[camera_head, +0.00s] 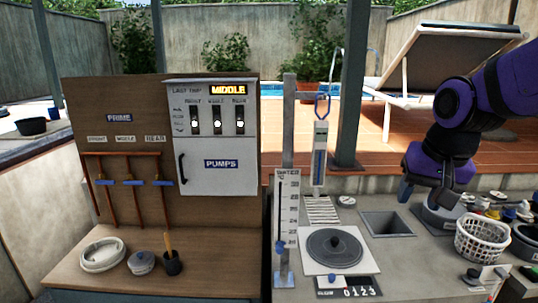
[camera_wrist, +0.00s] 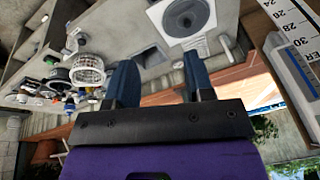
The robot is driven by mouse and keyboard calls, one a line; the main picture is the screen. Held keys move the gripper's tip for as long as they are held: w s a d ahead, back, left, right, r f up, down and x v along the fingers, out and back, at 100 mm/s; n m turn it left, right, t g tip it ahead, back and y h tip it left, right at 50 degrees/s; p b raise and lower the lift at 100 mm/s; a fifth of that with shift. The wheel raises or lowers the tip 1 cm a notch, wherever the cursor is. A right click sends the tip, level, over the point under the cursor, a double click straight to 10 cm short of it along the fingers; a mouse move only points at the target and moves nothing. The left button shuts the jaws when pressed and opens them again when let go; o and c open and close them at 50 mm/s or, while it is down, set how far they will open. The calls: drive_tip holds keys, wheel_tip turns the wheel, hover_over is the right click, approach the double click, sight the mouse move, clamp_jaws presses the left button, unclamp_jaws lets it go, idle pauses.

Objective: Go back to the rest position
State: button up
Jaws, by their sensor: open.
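My gripper (camera_wrist: 158,80) shows in the wrist view with its two dark blue fingers apart and nothing between them. In the head view my gripper (camera_head: 405,192) hangs at the right, in the air by the counter, at the end of my purple and black arm. Much of it is hidden behind my wrist there.
The counter holds a grey round lid (camera_head: 334,248) on a white plate, a square recess (camera_head: 388,224), a white basket (camera_head: 482,238) and a tall thermometer scale (camera_head: 287,210). At left stands a wooden board with a pumps box (camera_head: 215,150). A lounger (camera_head: 447,60) stands behind.

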drive_tip(key=s+d+r+n+t, duration=0.1)
drive_tip(key=s+r, duration=0.1)
drive_tip(key=s, duration=0.4)
drive_tip(key=s+d+r+n, duration=0.2)
drive_tip(key=s, duration=0.5)
drive_tip(key=shift+s+t+h, duration=0.3)
drive_tip(key=shift+t, duration=0.1)
drive_tip(key=shift+d, duration=0.1)
idle(1.0)
